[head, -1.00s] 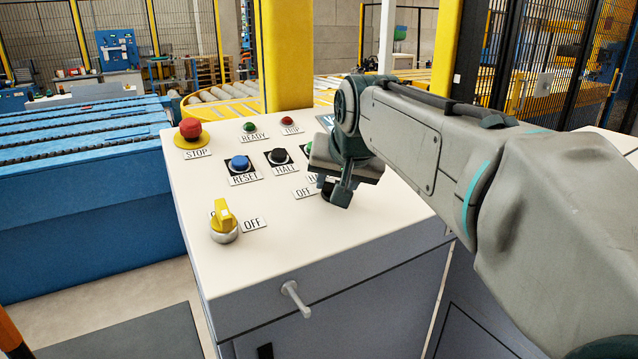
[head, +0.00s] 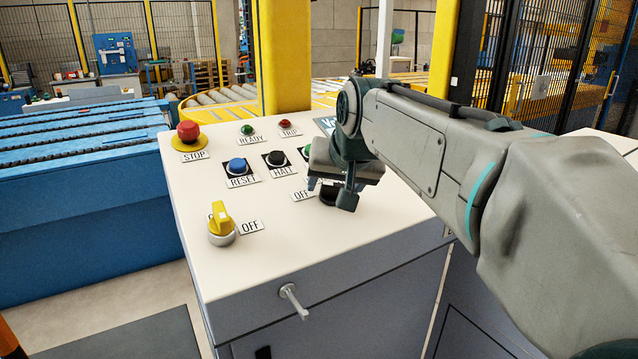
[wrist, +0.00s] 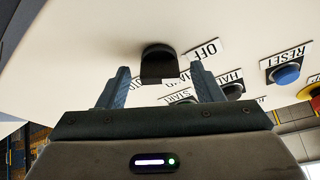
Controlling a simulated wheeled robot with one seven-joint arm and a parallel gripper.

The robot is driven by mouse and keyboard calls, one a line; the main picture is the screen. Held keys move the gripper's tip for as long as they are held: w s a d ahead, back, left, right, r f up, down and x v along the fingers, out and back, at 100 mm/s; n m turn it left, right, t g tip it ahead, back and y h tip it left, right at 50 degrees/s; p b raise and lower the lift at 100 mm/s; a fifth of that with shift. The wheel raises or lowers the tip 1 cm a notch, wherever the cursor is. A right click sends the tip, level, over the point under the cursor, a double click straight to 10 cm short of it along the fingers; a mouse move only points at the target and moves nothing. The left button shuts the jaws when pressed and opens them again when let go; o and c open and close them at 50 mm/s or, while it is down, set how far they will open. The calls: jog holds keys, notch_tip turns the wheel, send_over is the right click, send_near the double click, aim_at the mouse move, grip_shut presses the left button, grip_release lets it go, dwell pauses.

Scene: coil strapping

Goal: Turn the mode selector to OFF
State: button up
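A black selector knob (wrist: 158,56) stands on the sloping white panel, with an OFF label (wrist: 205,49) beside it and another, partly covered label by its base. In the head view the black knob (head: 327,192) is largely hidden behind my gripper (head: 346,196). In the wrist view my gripper (wrist: 162,82) is open, its two fingers spread with a gap between them. The knob lies ahead of that gap, and I see no finger closed on it. A second selector, a yellow handle (head: 220,216) on a silver base, has its own OFF label (head: 251,227).
Near the knob are the blue RESET button (head: 237,166), black HALT button (head: 276,158) and a partly hidden green button. A red STOP mushroom (head: 188,132) is at the far left. A handle (head: 293,300) sticks out of the cabinet front.

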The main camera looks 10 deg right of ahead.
jog(key=p+v, duration=0.1)
jog(key=v, duration=1.2)
jog(key=shift+s+r+p, duration=0.3)
jog(key=shift+p, duration=0.1)
jog(key=s+f+n+g+p, duration=0.1)
jog(key=s+f+g+p, duration=0.1)
jog(key=s+f+p, duration=0.3)
jog(key=s+f+n+g+p, duration=0.1)
jog(key=s+f+g+p, duration=0.2)
jog(key=f, duration=1.1)
jog(key=s+p, duration=0.2)
jog(key=p, duration=0.1)
jog(key=shift+s+a, duration=0.25)
jog(key=shift+s, duration=0.1)
